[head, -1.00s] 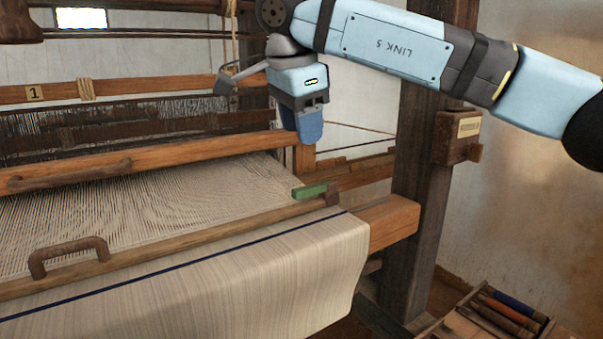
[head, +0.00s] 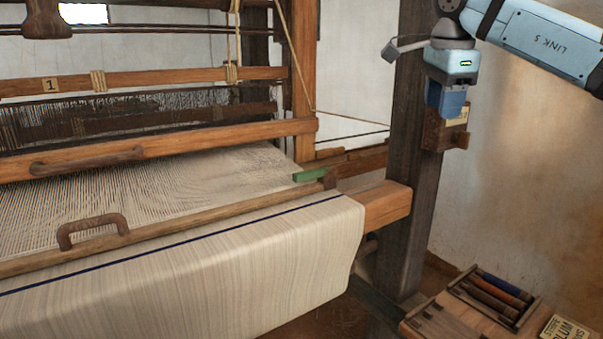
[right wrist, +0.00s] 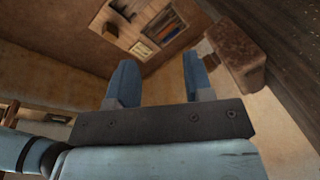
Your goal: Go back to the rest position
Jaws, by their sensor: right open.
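My right gripper (head: 446,98) is raised in the upper right of the head view, in front of the loom's dark upright post (head: 412,170). In the right wrist view its two blue fingers (right wrist: 155,82) stand apart with nothing between them. A brown wooden block (right wrist: 236,58) shows just beyond the right finger there, and I cannot tell whether they touch. In the head view this block (head: 433,135) is on the post, partly behind the gripper. My left gripper is in neither view.
The loom holds pale cloth (head: 230,260) on its front beam. A green piece (head: 311,175) lies at the cloth's right edge. A bench (head: 425,322) at lower right bears a tray (head: 512,322) of coloured rods and a yellow label card (head: 566,330). Open air lies right of the post.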

